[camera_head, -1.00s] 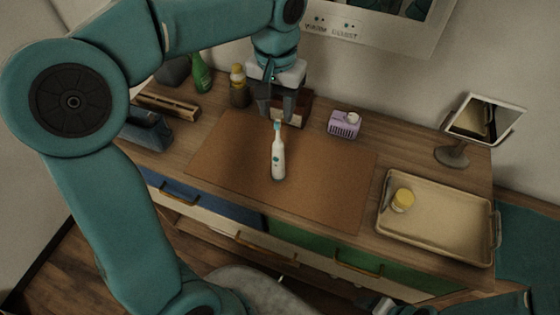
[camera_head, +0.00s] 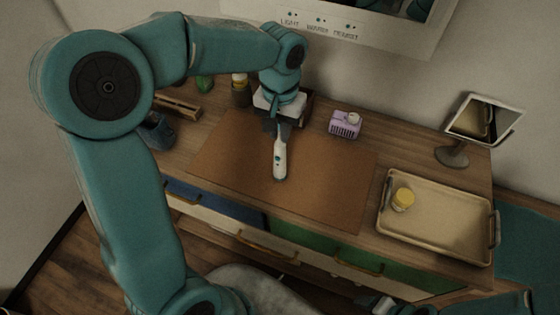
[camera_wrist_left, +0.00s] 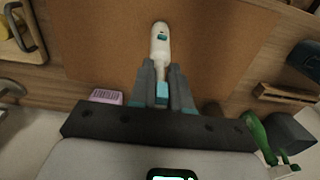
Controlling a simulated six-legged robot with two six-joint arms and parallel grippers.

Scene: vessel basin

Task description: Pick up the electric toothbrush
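The electric toothbrush (camera_head: 280,160) is white with teal details and lies on the brown mat (camera_head: 330,180), its head toward the wall. My left gripper (camera_head: 281,126) is low over the head end. In the left wrist view, the toothbrush (camera_wrist_left: 160,42) points its body away from me. Its neck and teal head lie between the two grey fingers of my left gripper (camera_wrist_left: 162,70). The fingers stand apart on either side, and I see no clear grip. Part of my right gripper (camera_head: 378,303) shows at the bottom edge; its fingers are unclear.
A beige tray (camera_head: 440,243) with a yellow-lidded jar (camera_head: 403,199) stands at the right. A purple basket (camera_head: 345,125) and a mirror (camera_head: 485,118) stand toward the back. A brown bottle (camera_head: 241,93) is left of the gripper. The mat around the toothbrush is clear.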

